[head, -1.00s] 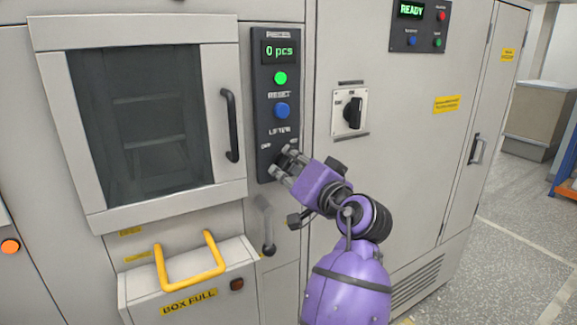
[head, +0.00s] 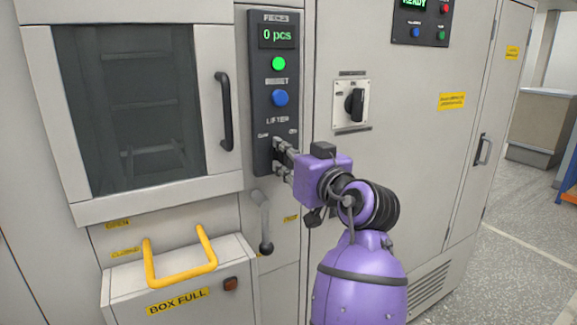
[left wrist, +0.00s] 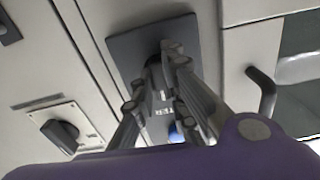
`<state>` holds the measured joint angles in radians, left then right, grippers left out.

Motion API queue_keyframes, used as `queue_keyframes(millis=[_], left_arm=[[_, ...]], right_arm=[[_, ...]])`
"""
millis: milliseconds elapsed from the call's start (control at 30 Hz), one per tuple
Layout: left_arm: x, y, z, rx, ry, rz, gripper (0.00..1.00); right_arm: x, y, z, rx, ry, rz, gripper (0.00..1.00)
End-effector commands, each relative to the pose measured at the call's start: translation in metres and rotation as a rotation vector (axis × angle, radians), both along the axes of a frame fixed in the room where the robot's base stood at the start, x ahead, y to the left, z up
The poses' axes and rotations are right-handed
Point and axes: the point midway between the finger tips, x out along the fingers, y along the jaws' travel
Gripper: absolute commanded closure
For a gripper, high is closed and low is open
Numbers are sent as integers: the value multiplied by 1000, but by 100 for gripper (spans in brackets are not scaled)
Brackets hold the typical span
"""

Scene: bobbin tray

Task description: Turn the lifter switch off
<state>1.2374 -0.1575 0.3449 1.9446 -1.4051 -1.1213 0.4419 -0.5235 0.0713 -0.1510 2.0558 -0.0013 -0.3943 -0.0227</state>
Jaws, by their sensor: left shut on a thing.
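The dark control panel (head: 262,100) has a "0 pcs" display, a green light (head: 278,63), a blue reset button (head: 280,97) and the label LIFTER above its lowest control. My left gripper (head: 279,156) is at that lowest control, with its fingers closed on the lifter switch. The fingers hide nearly all of the switch, so its setting cannot be read. In the left wrist view the fingers (left wrist: 170,55) meet in front of the dark panel (left wrist: 130,45), and the blue button (left wrist: 176,132) shows between them. My right gripper is not in view.
A windowed door with a black handle (head: 224,112) is left of the panel. A grey lever (head: 264,225) hangs below it. A black rotary switch (head: 354,104) is to the right. A yellow handle (head: 182,275) stands out from the box-full drawer at lower left.

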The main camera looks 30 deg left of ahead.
Motion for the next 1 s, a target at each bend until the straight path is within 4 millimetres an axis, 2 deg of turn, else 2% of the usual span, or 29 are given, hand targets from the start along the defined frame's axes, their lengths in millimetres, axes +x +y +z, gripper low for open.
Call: queue_keyframes(millis=[500, 1000], left_arm=[[1, -1, -3, -242, -409, -1, 100], [0, -1, -1, -371, -629, 0, 100]], right_arm=[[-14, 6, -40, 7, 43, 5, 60], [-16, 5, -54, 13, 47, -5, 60]])
